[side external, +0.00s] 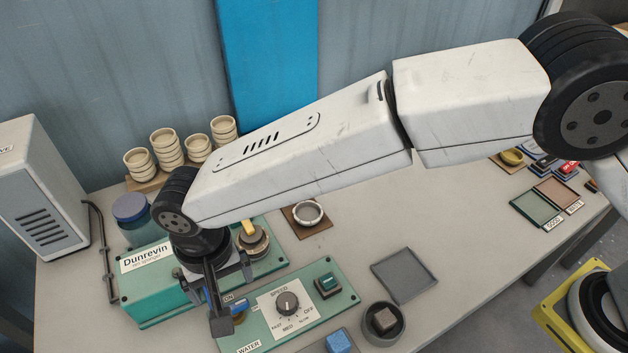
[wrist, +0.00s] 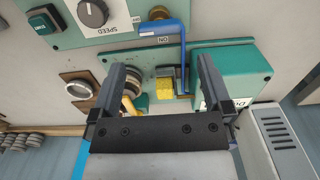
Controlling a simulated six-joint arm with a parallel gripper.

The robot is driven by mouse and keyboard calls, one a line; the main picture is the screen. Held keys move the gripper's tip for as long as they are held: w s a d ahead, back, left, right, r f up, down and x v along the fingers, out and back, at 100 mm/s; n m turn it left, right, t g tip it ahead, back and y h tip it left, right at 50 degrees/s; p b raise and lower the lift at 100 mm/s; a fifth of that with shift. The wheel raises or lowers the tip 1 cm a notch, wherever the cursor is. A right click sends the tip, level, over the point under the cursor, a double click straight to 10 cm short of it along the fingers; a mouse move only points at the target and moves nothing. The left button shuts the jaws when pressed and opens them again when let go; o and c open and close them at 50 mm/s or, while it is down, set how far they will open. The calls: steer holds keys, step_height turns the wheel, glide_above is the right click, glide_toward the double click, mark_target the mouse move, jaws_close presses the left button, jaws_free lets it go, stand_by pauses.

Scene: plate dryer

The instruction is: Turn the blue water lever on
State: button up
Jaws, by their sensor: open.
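The blue water lever (wrist: 182,55) shows in the wrist view as a bent blue bar. It runs near a brass fitting (wrist: 158,13) and an ON label (wrist: 163,41), then along the green machine. My gripper (wrist: 163,67) is open, with the lever's long part showing between its two fingers, nearer the right finger. I cannot tell whether a finger touches it. In the side external view my gripper (side external: 219,308) points down over the green WATER panel (side external: 262,338) and hides most of the lever; only a small blue part (side external: 238,305) shows.
A blue block (side external: 338,342), a grey tray (side external: 404,275) and stacked cups (side external: 168,148) are around.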

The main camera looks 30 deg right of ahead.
mark_target(231, 304)
steer(key=shift+f, duration=3.65)
steer(key=c, duration=1)
steer(key=shift+c, duration=0.2)
